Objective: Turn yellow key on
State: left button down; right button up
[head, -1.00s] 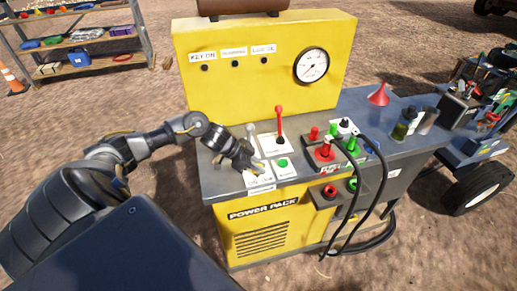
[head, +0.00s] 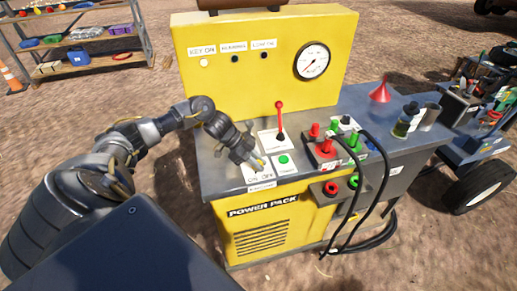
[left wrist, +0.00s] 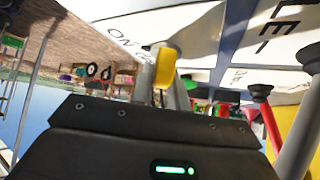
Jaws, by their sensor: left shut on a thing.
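The yellow key (left wrist: 165,68) stands between my left gripper's fingers in the left wrist view, in front of a white plate (left wrist: 140,35) lettered ON and partly hidden lettering. In the head view my left gripper (head: 259,163) is shut on the key, over the ON/OFF plate (head: 262,176) at the power pack's front left corner. The key is mostly hidden there. The KEY ON lamp (head: 204,62) on the yellow back panel is lit pale. My right gripper is not in view.
A green button (head: 284,159) sits just right of my left gripper, with a red-knobbed lever (head: 280,118) behind it. Red and green plugs with black cables (head: 375,190) lie further right. A gauge (head: 312,61) is on the panel.

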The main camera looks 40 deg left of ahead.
pick_arm(q)
jog(key=c, duration=1.4)
grip_release()
jog(key=shift+o, duration=0.2)
jog(key=b+v, duration=0.2)
jog(key=v, duration=0.9)
jog(key=shift+f, duration=0.1)
